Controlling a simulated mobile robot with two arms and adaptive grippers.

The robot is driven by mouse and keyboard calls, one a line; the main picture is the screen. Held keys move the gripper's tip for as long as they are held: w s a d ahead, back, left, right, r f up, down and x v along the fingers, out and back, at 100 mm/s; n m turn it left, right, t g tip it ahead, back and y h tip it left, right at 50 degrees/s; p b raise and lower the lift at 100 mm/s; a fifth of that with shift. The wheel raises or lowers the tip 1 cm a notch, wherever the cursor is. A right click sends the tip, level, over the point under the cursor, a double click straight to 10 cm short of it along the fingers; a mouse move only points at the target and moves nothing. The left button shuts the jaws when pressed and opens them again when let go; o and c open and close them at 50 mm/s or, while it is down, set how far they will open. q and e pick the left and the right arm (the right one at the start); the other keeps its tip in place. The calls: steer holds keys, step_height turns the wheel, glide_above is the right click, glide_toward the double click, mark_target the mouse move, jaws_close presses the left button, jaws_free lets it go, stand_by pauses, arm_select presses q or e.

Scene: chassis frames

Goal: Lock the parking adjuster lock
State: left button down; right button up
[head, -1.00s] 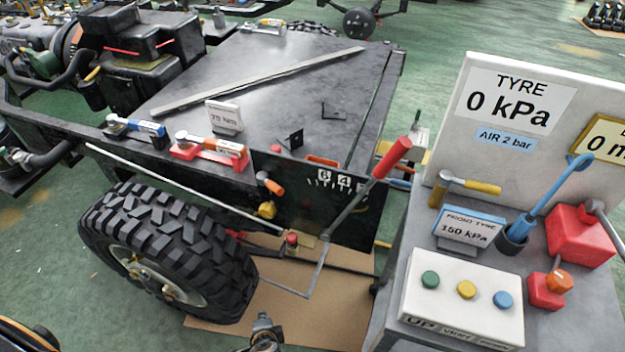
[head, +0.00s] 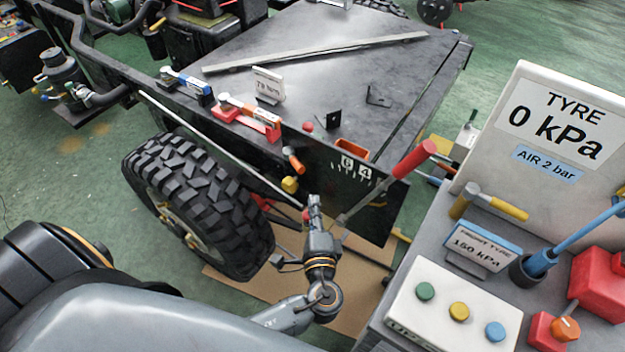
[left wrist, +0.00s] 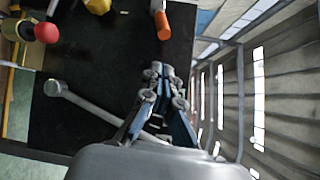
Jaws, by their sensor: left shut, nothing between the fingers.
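The black panel (head: 345,195) at the front of the chassis carries an orange-tipped handle (head: 294,160) and a yellow knob (head: 289,184). A lever with a red grip (head: 414,158) slants beside it. My left gripper (head: 314,202) is shut and empty in front of the panel, below and right of the yellow knob. It hides most of the red knob near the lever's foot. In the left wrist view the shut fingers (left wrist: 160,75) point towards the orange handle (left wrist: 163,25), apart from it. The red knob (left wrist: 46,32) and yellow knob (left wrist: 97,5) show at upper left. I cannot tell which part is the lock.
A treaded tyre (head: 198,200) stands left of my gripper. A grey stand with a button box (head: 455,305), a sign and a TYRE display (head: 560,120) is close on the right. A metal rod (left wrist: 95,108) crosses near the fingers.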

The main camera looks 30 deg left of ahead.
mark_target(295, 162)
arm_select(q)
steer(key=p+x, duration=0.2)
steer(key=x, duration=0.7)
steer(key=shift+w+a, duration=0.25)
steer(key=shift+w, duration=0.1)
arm_select(e)
steer(key=shift+w+d+r, duration=0.1)
steer(key=shift+d+r, duration=0.15)
steer(key=shift+r, duration=0.3)
steer(key=shift+w+d+r, duration=0.1)
steer(key=shift+d+r, duration=0.15)
steer(key=shift+r, duration=0.3)
arm_select(q)
steer(key=shift+s, duration=0.15)
